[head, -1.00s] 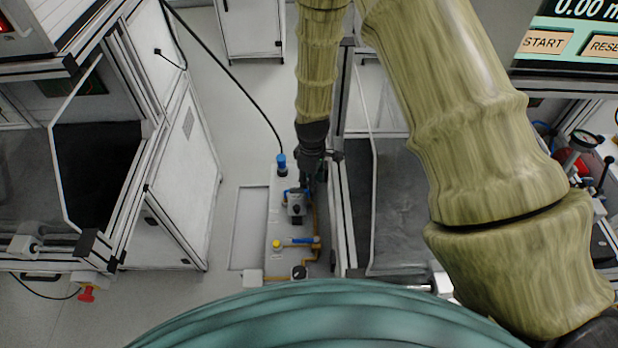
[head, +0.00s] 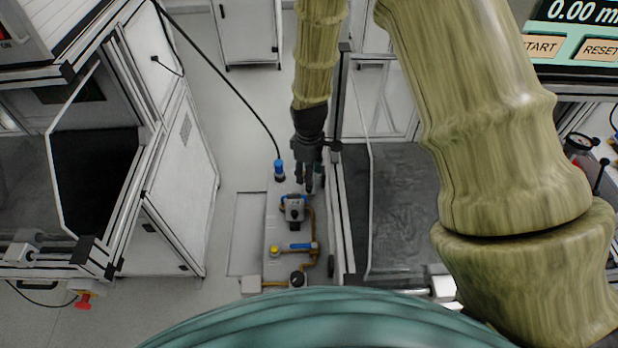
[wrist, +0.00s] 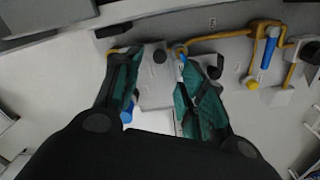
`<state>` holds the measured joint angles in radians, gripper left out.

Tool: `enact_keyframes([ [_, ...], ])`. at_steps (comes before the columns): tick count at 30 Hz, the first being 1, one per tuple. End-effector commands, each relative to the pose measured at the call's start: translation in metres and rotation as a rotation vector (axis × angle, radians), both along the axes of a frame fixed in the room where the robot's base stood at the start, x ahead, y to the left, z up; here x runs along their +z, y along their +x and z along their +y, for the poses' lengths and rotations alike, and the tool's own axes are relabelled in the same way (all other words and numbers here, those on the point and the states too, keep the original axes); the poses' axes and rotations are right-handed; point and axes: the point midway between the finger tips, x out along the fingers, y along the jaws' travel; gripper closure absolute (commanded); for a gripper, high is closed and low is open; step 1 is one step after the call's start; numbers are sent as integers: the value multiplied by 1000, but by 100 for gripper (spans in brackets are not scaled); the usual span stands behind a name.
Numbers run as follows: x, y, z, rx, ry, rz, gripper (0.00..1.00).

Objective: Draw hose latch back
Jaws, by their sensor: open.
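A black hose ends in a blue coupling (head: 279,167) on the far end of a pale panel (head: 281,222) in the head view. No separate latch part can be told apart on it. My gripper (head: 308,187) is right of the coupling and just behind a small grey block with a dark knob (head: 293,209). In the wrist view, the green fingers of my gripper (wrist: 153,53) are spread with a gap between them, and the block (wrist: 155,85) shows in that gap. A blue part (wrist: 126,113) shows beside the left finger, partly hidden.
Orange pipes (head: 311,225) and a blue-handled valve (head: 300,246) lie on the panel's near part. A framed bench (head: 395,205) stands close on the right. A white cabinet (head: 182,190) stands left, with open floor between.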

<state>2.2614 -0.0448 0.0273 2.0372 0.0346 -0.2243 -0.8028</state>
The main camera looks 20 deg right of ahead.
Motion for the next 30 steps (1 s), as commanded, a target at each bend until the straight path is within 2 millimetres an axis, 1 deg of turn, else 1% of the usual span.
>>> enact_keyframes([
  [3, 10, 1, 0, 0, 0, -1, 59],
  [8, 17, 1, 0, 0, 0, -1, 59],
  [25, 18, 1, 0, 0, 1, -1, 59],
  [28, 21, 5, 5, 8, 16, -19, 59],
  [29, 22, 7, 9, 14, 27, -30, 59],
  [30, 26, 13, 17, 26, 45, -54, 59],
])
